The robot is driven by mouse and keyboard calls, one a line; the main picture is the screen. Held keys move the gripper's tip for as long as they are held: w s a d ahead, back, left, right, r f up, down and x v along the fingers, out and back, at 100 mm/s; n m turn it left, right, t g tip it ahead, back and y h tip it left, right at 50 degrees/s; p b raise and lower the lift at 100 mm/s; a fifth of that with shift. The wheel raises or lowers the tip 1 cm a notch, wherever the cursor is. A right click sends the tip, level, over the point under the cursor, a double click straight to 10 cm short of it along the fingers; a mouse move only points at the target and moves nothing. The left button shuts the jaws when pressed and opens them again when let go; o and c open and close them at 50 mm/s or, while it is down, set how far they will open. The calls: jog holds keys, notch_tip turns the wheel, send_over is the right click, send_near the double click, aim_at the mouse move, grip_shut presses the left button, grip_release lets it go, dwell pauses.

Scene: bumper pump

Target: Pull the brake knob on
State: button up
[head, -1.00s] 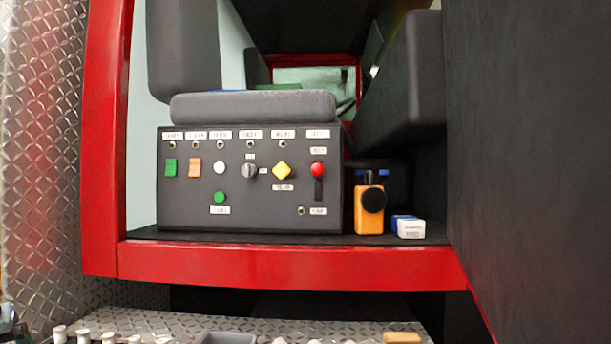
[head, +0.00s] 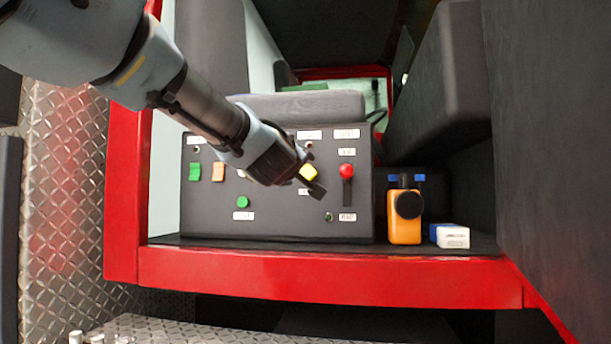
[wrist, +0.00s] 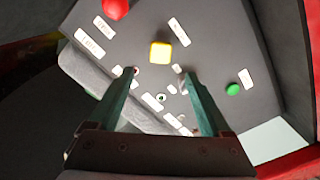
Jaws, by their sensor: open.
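The yellow diamond-shaped knob (head: 309,173) sits on the dark control panel (head: 210,215) and looks like the brake knob; its label is too blurred to read. My gripper (head: 307,175) is over the panel in the head view and partly covers this knob. In the wrist view the yellow knob (wrist: 160,52) lies ahead of the fingertips, roughly centred between them. My gripper (wrist: 158,82) is open, with nothing between its fingers. Whether a finger touches the panel cannot be told.
A red-knobbed lever (head: 347,171) is right of the yellow knob. A green button (head: 243,202), green switch (head: 195,171) and orange switch (head: 218,172) are left. My arm hides the panel's middle. An orange device (head: 405,225) and white-blue box (head: 452,236) stand right of the panel.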

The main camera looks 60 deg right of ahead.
aim_at(307, 173)
jog(key=p+x, duration=0.3)
jog(key=x, duration=0.7)
jog(key=shift+f+p, duration=0.15)
jog(key=shift+p, duration=0.15)
grip_shut()
dwell(0.6)
